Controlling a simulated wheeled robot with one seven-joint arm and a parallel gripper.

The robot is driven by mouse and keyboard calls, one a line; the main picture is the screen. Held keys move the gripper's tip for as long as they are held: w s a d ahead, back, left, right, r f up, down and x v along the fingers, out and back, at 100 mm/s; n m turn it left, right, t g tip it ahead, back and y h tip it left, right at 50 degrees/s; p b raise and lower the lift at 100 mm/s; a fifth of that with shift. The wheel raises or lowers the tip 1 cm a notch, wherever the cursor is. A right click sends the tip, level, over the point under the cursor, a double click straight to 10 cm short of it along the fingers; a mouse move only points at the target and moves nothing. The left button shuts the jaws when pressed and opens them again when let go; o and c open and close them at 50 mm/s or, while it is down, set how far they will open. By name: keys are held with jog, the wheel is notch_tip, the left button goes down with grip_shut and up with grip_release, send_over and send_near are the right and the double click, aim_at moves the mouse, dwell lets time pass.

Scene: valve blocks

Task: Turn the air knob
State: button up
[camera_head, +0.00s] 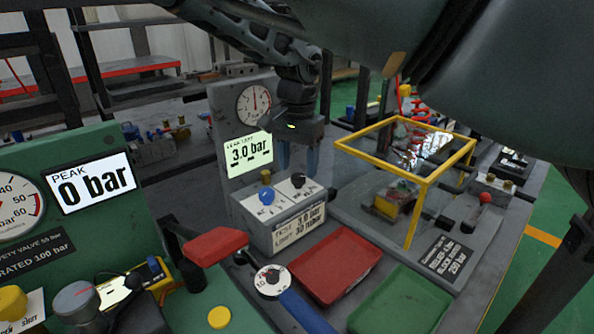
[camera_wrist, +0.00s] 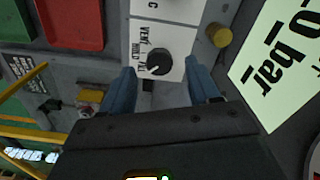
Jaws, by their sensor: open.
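A small grey control box (camera_head: 285,226) carries a blue knob (camera_head: 265,193) at its left and a black knob (camera_head: 298,180) at its right. The label beside the blue knob is too small to read, so I cannot tell for sure which is the air knob. My gripper (camera_head: 298,165) points down above the black knob, with its blue fingers open. In the wrist view the black knob (camera_wrist: 158,62) sits on a white plate marked "VENT" and "HOLD", centred just beyond the open fingertips (camera_wrist: 160,78). The fingers appear apart from it. The blue knob is out of the wrist view.
A panel with a gauge (camera_head: 254,103) and a "3.0 bar" display (camera_head: 249,152) stands behind the box. A red tray (camera_head: 335,264) and a green tray (camera_head: 400,303) lie in front. A yellow-framed clear guard (camera_head: 408,150) stands to the right. A small brass cap (camera_wrist: 220,36) is near the black knob.

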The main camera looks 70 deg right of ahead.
jog(key=shift+f, duration=1.1)
jog(key=c, duration=1)
